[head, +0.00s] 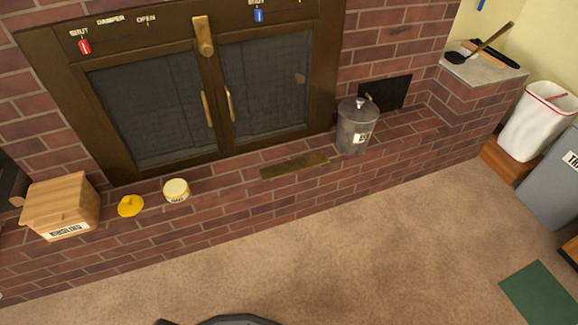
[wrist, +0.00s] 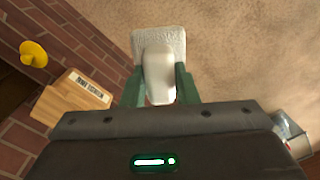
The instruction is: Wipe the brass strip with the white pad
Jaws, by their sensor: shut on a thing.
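The brass strip (head: 294,166) lies flat on the brick hearth ledge in front of the fireplace doors, in the head view. It looks dull and darkish. In the wrist view my gripper (wrist: 158,86) has its green fingers shut on the handle of the white pad (wrist: 158,42). The pad's white textured face points away from my gripper, over the carpet. The brass strip does not show in the wrist view, and my gripper and the pad do not show in the head view.
A white bin (head: 537,122) stands at right. The carpet (head: 350,255) in front is clear.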

